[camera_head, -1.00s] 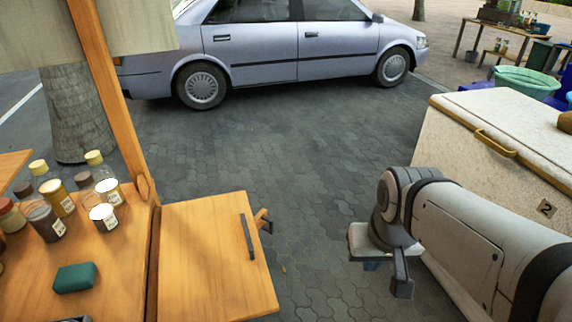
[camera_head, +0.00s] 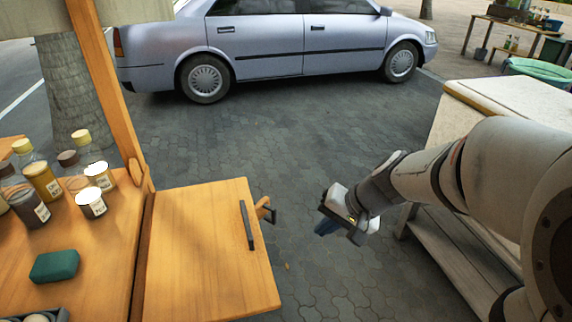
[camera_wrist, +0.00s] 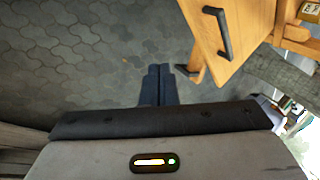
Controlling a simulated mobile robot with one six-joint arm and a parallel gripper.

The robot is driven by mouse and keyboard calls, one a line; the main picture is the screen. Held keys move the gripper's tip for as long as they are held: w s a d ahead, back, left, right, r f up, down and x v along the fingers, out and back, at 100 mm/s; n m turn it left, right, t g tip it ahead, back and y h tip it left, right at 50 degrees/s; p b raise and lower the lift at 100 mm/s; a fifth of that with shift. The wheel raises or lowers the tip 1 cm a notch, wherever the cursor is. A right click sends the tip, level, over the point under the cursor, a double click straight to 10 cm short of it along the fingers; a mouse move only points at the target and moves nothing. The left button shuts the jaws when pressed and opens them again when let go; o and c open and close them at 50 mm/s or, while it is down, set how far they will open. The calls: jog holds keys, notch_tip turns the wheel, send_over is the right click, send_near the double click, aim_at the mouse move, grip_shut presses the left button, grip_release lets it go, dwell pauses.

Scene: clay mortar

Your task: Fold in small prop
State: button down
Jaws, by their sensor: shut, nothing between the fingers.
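The small wooden prop (camera_head: 263,207) sticks out at the right edge of a flat wooden leaf (camera_head: 195,250). A dark piece is at its tip, and the rest is hidden under the leaf. In the wrist view the prop (camera_wrist: 196,62) shows beside the leaf (camera_wrist: 240,48), just beyond and right of my fingertips. The leaf has a black bar handle (camera_head: 247,225). My gripper (camera_head: 326,226) is in the air right of the prop, with a gap between them. Its dark blue fingers (camera_wrist: 158,70) are together and empty.
The leaf joins a wooden counter with several jars (camera_head: 42,180) and a green block (camera_head: 55,265). A wooden post (camera_head: 105,85) rises at the hinge side. A white-topped stand (camera_head: 520,95) is at right. Paving lies open between, with a parked car (camera_head: 270,45) behind.

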jog(key=w+f+m+t+y+b, duration=0.2)
jog(key=w+f+m+b, duration=0.2)
jog(key=w+f, duration=0.45)
send_near(275, 220)
jog(key=x, duration=0.3)
jog(key=b+x, duration=0.1)
jog(key=x, duration=0.1)
jog(key=shift+s+d+f, duration=0.1)
jog(key=shift+s+f, duration=0.1)
jog(key=shift+f, duration=0.15)
jog(key=shift+w+a, duration=0.3)
jog(key=shift+a, duration=0.1)
